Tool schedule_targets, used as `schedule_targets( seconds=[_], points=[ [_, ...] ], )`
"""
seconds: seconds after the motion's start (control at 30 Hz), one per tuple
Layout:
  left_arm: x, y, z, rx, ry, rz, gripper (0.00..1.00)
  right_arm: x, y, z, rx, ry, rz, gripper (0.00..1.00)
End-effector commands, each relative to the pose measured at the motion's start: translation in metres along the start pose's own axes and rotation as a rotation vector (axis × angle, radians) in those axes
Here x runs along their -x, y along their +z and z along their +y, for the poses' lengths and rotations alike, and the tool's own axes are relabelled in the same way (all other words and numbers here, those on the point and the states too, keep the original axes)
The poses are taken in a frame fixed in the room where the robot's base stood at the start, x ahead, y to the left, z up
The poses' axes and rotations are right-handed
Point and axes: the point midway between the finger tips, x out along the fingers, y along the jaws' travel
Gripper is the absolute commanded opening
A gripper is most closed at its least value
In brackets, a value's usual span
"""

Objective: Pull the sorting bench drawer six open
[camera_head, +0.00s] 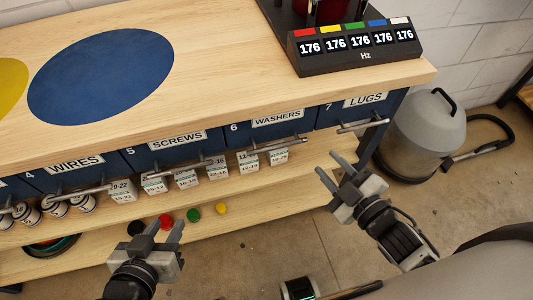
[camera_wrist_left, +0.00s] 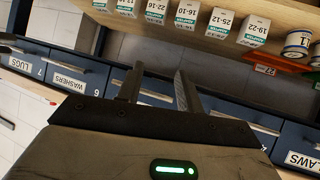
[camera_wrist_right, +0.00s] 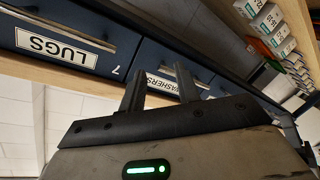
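Drawer six (camera_head: 276,126) is a dark blue front labelled WASHERS, with a grey bar handle (camera_head: 271,145) below the label, in the head view. It looks closed, flush with its neighbours. Its label is upside down in the left wrist view (camera_wrist_left: 68,82) and partly hidden by a finger in the right wrist view (camera_wrist_right: 163,84). My right gripper (camera_head: 338,168) is open and empty, in front of the bench, below and right of drawer six's handle. My left gripper (camera_head: 164,232) is open and empty, lower left, well short of the drawers.
Drawer five, SCREWS (camera_head: 178,146), and drawer seven, LUGS (camera_head: 362,104), flank drawer six. Small boxes (camera_head: 248,163) and coloured discs (camera_head: 193,215) sit on the shelf below. A frequency display (camera_head: 355,50) stands on the bench top. A grey vacuum (camera_head: 425,135) stands right.

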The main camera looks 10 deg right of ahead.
Motion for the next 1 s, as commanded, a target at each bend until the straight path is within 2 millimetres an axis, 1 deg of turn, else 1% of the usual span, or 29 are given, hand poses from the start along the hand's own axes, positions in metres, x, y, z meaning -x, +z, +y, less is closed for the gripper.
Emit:
schedule_targets(
  seconds=[0.03,0.1,0.13,0.2,0.3,0.33,0.47,0.57,0.67,1.0],
  points=[
    [-0.010,0.016,-0.001,0.004,0.004,0.010,0.36,-0.002,0.017,-0.002,0.175,0.018,0.098,0.33],
    [-0.013,0.020,-0.001,0.009,0.007,0.026,0.36,0.001,0.019,0.004,0.406,0.040,0.244,0.33],
    [-0.014,0.021,-0.001,0.011,0.009,0.032,0.36,0.004,0.020,0.004,0.495,0.044,0.304,0.33],
    [-0.015,0.024,0.000,0.015,0.013,0.044,0.36,0.011,0.021,0.003,0.670,0.052,0.429,0.33],
    [-0.016,0.025,0.000,0.019,0.017,0.056,0.36,0.021,0.024,0.000,0.843,0.055,0.565,0.33],
    [-0.016,0.025,0.001,0.020,0.018,0.059,0.36,0.024,0.024,-0.001,0.876,0.056,0.593,0.33],
    [-0.015,0.023,0.001,0.022,0.020,0.063,0.36,0.028,0.021,-0.003,0.950,0.057,0.662,0.33],
    [-0.014,0.022,0.001,0.022,0.020,0.063,0.36,0.020,0.014,-0.004,0.955,0.060,0.668,0.33],
    [-0.014,0.021,0.001,0.023,0.019,0.062,0.36,0.006,0.003,-0.007,0.953,0.062,0.669,0.33],
    [-0.013,0.020,0.001,0.025,0.018,0.056,0.36,-0.054,-0.038,-0.025,0.948,0.062,0.667,0.33]
  ],
)
